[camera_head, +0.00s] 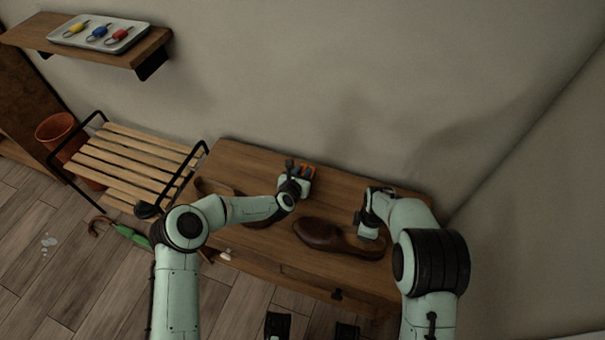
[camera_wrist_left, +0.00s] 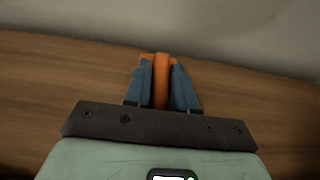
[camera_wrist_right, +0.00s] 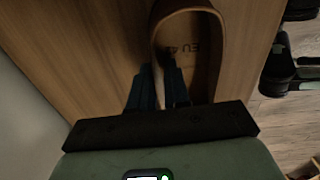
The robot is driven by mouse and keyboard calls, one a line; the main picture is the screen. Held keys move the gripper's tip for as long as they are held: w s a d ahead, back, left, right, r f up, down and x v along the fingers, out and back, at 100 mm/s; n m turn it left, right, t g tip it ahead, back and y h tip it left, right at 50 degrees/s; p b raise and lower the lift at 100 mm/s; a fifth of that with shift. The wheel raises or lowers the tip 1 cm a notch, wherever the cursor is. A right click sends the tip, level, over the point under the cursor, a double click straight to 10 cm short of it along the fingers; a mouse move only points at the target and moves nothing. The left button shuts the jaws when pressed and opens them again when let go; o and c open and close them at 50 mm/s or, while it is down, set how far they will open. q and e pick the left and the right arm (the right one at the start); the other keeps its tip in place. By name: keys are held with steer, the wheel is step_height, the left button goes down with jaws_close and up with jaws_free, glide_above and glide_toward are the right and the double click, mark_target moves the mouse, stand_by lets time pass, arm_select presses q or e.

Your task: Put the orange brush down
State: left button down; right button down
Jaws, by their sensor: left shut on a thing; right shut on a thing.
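The orange brush (camera_wrist_left: 161,78) is between the fingers of my left gripper (camera_wrist_left: 162,85) in the left wrist view. The fingers are shut on it above the wooden table. In the head view the brush (camera_head: 307,170) shows as a bit of orange at the table's back edge, with my left gripper (camera_head: 303,174) around it. I cannot tell whether the brush touches the tabletop. My right gripper (camera_wrist_right: 160,85) is shut on the rim of a brown shoe (camera_wrist_right: 192,50) at its open end. The same shoe (camera_head: 325,236) lies on the right part of the table.
The wooden table (camera_head: 365,270) stands against the wall. Another brown shoe (camera_head: 212,187) lies at its left, partly hidden by my left arm. A slatted bench (camera_head: 135,160) stands left of the table. A wall shelf (camera_head: 150,48) holds a tray (camera_head: 75,42) with several coloured key tags.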

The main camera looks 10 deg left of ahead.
arm_select(q)
steer(key=shift+f, duration=0.2)
steer(key=shift+f, duration=0.1)
steer(key=c, duration=0.9)
jaws_free()
steer(key=shift+f, duration=0.1)
steer(key=shift+s+r, duration=0.15)
steer(key=shift+r, duration=0.1)
steer(key=v, duration=1.1)
steer(key=shift+s+a+r, duration=0.1)
steer(key=shift+s+r, duration=0.05)
steer(key=shift+s, duration=0.15)
